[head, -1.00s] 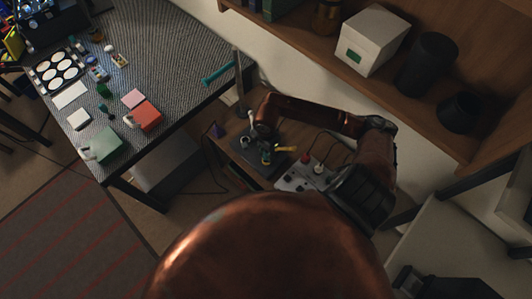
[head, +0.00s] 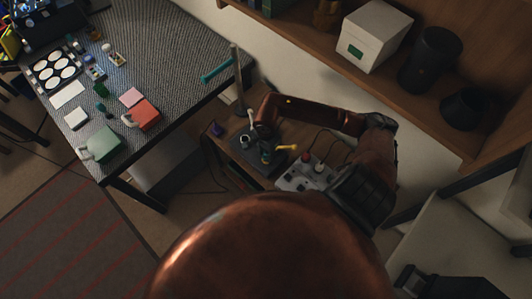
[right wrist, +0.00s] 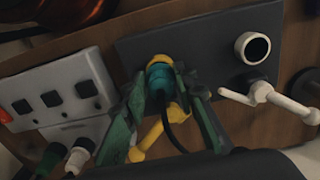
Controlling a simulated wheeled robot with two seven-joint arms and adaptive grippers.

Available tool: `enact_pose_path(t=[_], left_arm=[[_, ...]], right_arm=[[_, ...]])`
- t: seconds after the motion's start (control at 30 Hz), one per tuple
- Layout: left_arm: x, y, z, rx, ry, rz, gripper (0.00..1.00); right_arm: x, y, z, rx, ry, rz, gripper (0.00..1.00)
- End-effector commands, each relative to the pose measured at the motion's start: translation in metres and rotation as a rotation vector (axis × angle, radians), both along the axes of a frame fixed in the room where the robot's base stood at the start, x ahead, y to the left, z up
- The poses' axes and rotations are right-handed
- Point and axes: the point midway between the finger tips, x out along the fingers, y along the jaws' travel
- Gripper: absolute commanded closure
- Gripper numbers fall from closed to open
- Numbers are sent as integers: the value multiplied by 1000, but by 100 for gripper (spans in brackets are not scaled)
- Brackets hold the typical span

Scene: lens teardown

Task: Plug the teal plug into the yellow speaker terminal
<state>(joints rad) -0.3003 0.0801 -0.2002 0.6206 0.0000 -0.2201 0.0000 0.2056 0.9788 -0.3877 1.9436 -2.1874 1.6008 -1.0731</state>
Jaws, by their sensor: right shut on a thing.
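The teal plug (right wrist: 160,76) is between the green fingers of my right gripper (right wrist: 164,84) in the right wrist view, with its dark cable hanging below. The yellow speaker terminal (right wrist: 158,59) is right behind the plug, on a dark panel (right wrist: 215,50). The plug's front overlaps the yellow rim; I cannot tell how deep it sits. A yellow lever (right wrist: 150,135) angles down from there. In the head view my right gripper (head: 266,155) is small at the panel, beside the yellow lever (head: 287,147). My left gripper is not in view.
A white terminal (right wrist: 252,48) with a white lever (right wrist: 268,95) is right of the yellow one. A grey switched power strip (right wrist: 62,95) with plugs lies left. In the head view, a patterned table (head: 170,50) and a wooden shelf (head: 390,90) flank the arm.

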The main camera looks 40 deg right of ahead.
Motion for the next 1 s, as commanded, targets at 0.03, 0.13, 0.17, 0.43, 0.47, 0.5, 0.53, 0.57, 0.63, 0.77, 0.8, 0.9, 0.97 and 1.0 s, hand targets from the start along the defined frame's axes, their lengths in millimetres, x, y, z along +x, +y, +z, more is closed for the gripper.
enact_pose_path(t=[0.03, 0.13, 0.17, 0.43, 0.47, 0.5, 0.53, 0.57, 0.63, 0.77, 0.8, 0.9, 0.97, 1.0], left_arm=[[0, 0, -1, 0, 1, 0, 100], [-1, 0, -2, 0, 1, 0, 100], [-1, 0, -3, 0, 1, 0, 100], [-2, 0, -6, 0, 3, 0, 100], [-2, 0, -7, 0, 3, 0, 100], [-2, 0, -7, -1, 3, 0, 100], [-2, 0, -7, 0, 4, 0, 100], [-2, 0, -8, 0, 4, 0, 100], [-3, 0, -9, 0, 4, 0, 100], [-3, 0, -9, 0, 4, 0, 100], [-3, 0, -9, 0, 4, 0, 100], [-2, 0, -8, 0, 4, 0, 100], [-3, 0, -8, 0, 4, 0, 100], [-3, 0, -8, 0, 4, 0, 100]], right_arm=[[0, 0, -1, 0, 0, 0, 98], [0, 0, -3, 0, 0, 0, 98], [0, 0, -3, 0, 0, 0, 98], [0, 0, -7, 0, 1, 0, 98], [0, 0, -8, 0, 1, 0, 98], [0, 0, -8, 0, 1, 0, 98], [0, 0, -9, 0, 1, 0, 98], [0, 0, -9, 0, 1, 0, 98], [0, 0, -10, -1, 1, 0, 98], [0, 0, -10, -1, 1, 0, 98], [0, 0, -10, -1, 1, 0, 98], [0, 0, -10, -1, 1, 0, 73], [0, 0, -10, -1, 1, 0, 69], [0, 0, -10, -1, 1, 0, 66]])
